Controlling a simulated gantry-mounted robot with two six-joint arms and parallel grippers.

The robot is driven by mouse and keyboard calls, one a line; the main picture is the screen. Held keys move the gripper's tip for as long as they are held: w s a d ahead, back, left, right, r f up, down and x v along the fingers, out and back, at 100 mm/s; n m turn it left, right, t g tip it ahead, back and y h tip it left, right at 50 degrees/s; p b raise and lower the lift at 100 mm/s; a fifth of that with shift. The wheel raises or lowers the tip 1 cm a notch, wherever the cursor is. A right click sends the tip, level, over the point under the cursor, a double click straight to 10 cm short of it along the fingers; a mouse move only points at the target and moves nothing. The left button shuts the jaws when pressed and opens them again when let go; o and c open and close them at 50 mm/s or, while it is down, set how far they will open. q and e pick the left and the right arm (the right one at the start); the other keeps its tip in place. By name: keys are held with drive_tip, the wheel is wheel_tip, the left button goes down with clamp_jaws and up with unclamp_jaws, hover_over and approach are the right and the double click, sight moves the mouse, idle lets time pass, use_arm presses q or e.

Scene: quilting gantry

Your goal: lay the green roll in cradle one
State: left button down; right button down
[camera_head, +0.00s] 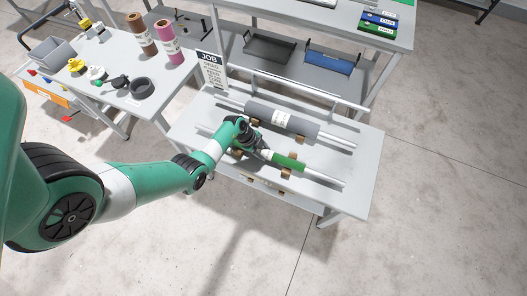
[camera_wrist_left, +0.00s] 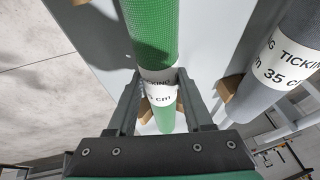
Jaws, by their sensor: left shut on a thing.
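The green roll (camera_head: 288,161) is over the front part of the grey work table, with pale bar ends along its line. My left gripper (camera_head: 262,151) is shut around its middle, over the white label. In the left wrist view the green roll (camera_wrist_left: 150,30) passes between the two fingers (camera_wrist_left: 158,88). Brown cradle blocks (camera_head: 287,172) show beside and below the roll; the arm hides part of them. I cannot tell whether the roll rests on them or hangs just above. My right gripper is not in view.
A grey roll (camera_head: 300,125) with a white label lies behind, parallel to the green one. A job sign (camera_head: 210,70) stands at the table's back left. A side table (camera_head: 120,65) holds a brown roll (camera_head: 141,33) and a pink roll (camera_head: 166,42).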

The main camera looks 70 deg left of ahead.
use_arm(q)
drive_tip(key=shift+c, duration=1.1)
unclamp_jaws()
drive_tip(key=p+v, duration=0.7)
drive_tip(key=v, duration=0.4)
drive_tip(key=shift+r, duration=0.3)
